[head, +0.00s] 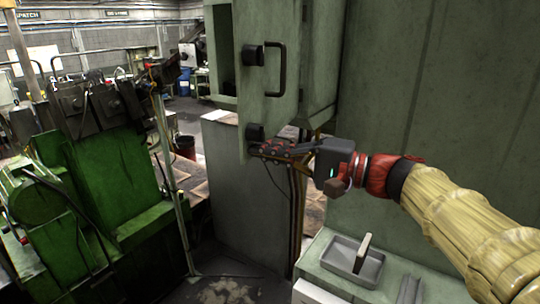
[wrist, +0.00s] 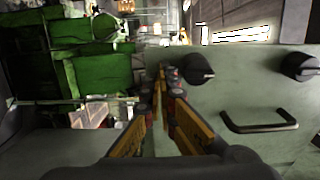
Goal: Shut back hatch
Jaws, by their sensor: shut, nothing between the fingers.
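The hatch (head: 268,100) is a grey-green door panel on a tall cabinet in the head view. It stands open, away from the cabinet body. It carries a dark bar handle (head: 280,72) and two black knobs, one upper (head: 252,55) and one lower (head: 254,132). In the wrist view the hatch face (wrist: 235,95) fills the right, with its handle (wrist: 258,124) and both knobs. My gripper (head: 256,149) is shut and empty, at the lower part of the hatch just below the lower knob. In the wrist view its fingertips (wrist: 160,72) lie along the panel's edge; contact is unclear.
A green machine (head: 115,175) stands at the left with a thin upright post beside it. A grey cabinet (head: 245,190) stands below the hatch. A metal tray (head: 345,262) sits on the ledge under my arm. A large green-grey wall panel (head: 430,90) fills the right.

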